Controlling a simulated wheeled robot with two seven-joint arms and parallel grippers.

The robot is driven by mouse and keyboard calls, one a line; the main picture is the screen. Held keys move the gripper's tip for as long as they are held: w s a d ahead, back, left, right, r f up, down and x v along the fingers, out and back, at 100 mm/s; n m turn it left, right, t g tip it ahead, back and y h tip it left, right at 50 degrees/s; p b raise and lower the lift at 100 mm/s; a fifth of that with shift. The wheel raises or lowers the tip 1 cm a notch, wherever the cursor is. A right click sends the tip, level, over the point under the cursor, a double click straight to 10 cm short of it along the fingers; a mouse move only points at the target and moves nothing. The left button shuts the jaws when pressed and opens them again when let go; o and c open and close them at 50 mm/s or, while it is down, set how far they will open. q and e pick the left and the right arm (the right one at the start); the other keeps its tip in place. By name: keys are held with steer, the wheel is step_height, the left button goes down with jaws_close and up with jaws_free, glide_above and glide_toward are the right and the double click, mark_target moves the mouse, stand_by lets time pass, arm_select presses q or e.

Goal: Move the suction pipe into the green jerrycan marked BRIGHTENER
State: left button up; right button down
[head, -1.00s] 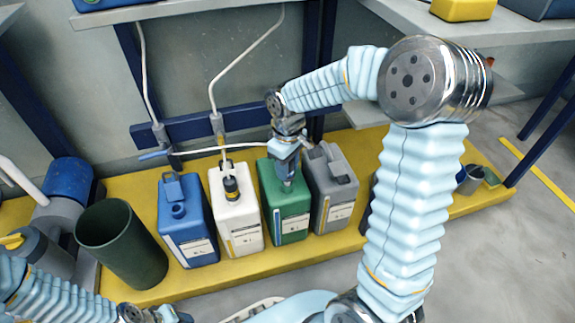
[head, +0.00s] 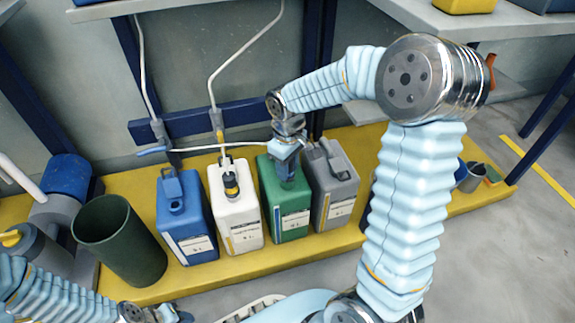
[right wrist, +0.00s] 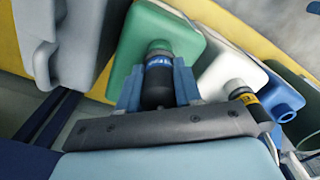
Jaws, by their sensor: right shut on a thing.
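The green jerrycan (head: 290,222) stands between a white and a grey jerrycan on the yellow platform; its label is too small to read. My right gripper (head: 287,172) is over its top. In the right wrist view my right gripper (right wrist: 157,88) is shut on the suction pipe's black head (right wrist: 155,92), which has a blue band. The head lines up with the green jerrycan's (right wrist: 150,25) mouth and appears at or just over it; how far the pipe reaches in is hidden. My left arm's end shows at the bottom left; its jaws are not clear.
The white jerrycan (head: 236,215) holds another black head with a yellow band. The blue jerrycan (head: 187,225) and grey jerrycan (head: 335,190) flank the row. A dark green bin (head: 125,245) stands left. A white hose crosses behind the cans. Grey floor lies open in front.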

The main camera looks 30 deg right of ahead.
steer(key=shift+f, duration=0.35)
steer(key=c, duration=0.7)
jaws_free()
step_height(320, 180, up, 14)
steer(key=p, duration=0.3)
steer(key=shift+f, duration=0.1)
